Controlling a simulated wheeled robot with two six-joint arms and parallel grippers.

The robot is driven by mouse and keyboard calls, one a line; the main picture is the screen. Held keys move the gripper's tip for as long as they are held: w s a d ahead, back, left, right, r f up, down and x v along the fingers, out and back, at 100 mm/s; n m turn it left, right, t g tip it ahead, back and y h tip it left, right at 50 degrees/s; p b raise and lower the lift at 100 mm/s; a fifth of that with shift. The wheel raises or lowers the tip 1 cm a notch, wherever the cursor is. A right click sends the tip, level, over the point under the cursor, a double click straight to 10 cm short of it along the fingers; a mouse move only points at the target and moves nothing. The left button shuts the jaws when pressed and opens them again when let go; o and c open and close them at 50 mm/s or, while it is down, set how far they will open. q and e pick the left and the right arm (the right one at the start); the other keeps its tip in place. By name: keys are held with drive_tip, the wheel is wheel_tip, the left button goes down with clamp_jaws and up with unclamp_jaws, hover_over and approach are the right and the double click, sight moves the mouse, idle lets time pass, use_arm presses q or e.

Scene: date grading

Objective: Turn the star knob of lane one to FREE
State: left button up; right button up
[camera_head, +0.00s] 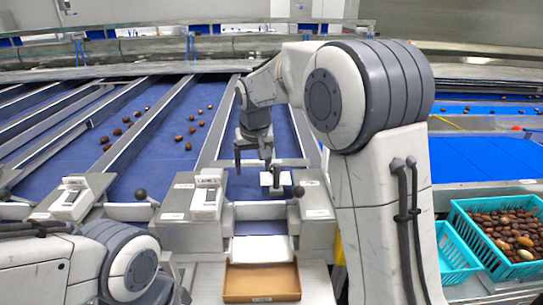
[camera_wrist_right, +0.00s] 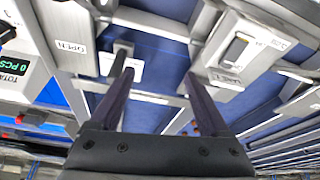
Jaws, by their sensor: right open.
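The lane one housing (camera_head: 208,195) is grey and carries a small sloped label box marked LANE 1. A black knob-like part (camera_wrist_right: 8,31) is cut off at the left edge of the wrist view. My right gripper (camera_head: 253,162) is open, pointing down over the blue lane belt behind the housings. It also shows in the right wrist view (camera_wrist_right: 158,68), with nothing held between its fingers. My left gripper is out of view.
A white plate (camera_head: 267,179) is close below the right gripper. A brown tray (camera_head: 262,283) sits at the front. Dates lie on the left belt (camera_head: 100,120). A turquoise crate (camera_head: 461,222) of dates stands at right. An OPEN label (camera_wrist_right: 72,47) shows in the wrist view.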

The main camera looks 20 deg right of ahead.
drive_tip(key=w+d+r+m+h+p, duration=0.1)
drive_tip(key=w+d+m, duration=0.1)
drive_tip(key=w+d, duration=0.55)
drive_tip(key=shift+t, duration=0.4)
drive_tip(key=x, duration=0.3)
drive_tip(key=d+p+x, duration=0.1)
drive_tip(key=x, duration=0.2)
drive_tip(key=s+p+x, duration=0.1)
drive_tip(key=x, duration=0.2)
drive_tip(key=shift+w+d+f, duration=0.1)
drive_tip(key=shift+d+f, duration=0.1)
drive_tip(key=shift+f, duration=0.25)
clamp_jaws()
